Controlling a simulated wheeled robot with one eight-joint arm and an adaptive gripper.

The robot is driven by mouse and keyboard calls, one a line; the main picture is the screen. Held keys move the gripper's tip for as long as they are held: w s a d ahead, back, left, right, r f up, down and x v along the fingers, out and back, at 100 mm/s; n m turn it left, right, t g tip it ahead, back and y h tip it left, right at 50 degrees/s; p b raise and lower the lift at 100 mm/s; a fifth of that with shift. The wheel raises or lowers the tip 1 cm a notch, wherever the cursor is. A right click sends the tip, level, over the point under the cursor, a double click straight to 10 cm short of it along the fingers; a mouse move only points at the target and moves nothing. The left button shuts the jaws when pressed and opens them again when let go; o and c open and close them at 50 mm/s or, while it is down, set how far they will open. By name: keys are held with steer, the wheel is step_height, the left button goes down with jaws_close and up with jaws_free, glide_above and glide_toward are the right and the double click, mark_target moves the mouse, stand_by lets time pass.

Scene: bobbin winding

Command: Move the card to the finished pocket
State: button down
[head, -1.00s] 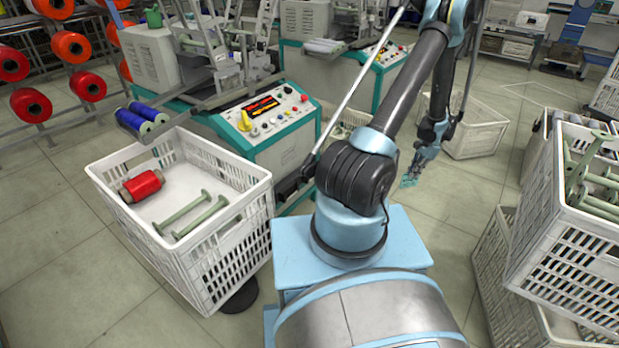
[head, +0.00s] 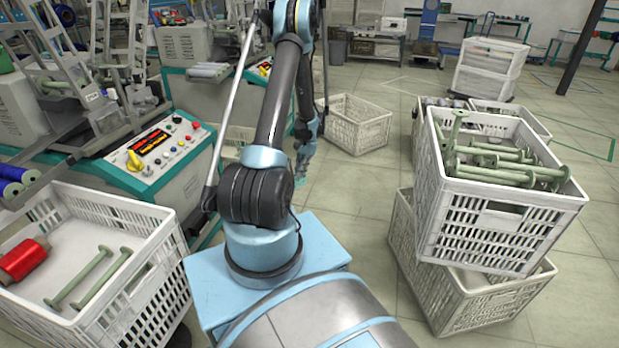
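I cannot make out a card or a finished pocket anywhere in the head view. My gripper (head: 302,177) hangs low at the end of my arm, over the floor, just left of a white crate at the back. Its teal fingertips are small and partly blurred, so I cannot tell whether they are open or shut or hold anything.
A winding machine's control panel (head: 160,145) stands left. A white crate (head: 165,255) at lower left holds a red bobbin (head: 22,260) and green spools. Stacked crates (head: 490,235) stand right, the top one with several green spools. Another crate (head: 357,125) sits behind. Floor between is clear.

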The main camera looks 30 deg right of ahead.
steer(key=w+a+r+n+g, duration=0.15)
steer(key=w+a, duration=0.45)
steer(key=a, duration=0.6)
steer(key=w+a+r+n+h, duration=0.1)
steer(key=w+a+r+n, duration=0.3)
steer(key=a, duration=0.7)
steer(key=w+a+f+n, duration=0.1)
steer(key=w+a, duration=0.6)
steer(key=a, duration=0.5)
step_height(320, 180, down, 6)
steer(key=shift+s+d, duration=0.15)
steer(key=shift+s, duration=0.05)
steer(key=shift+f, duration=0.25)
steer(key=shift+f, duration=0.7)
steer(key=shift+f, duration=0.35)
steer(key=shift+f, duration=0.35)
steer(key=shift+f, duration=0.35)
steer(key=shift+f, duration=0.35)
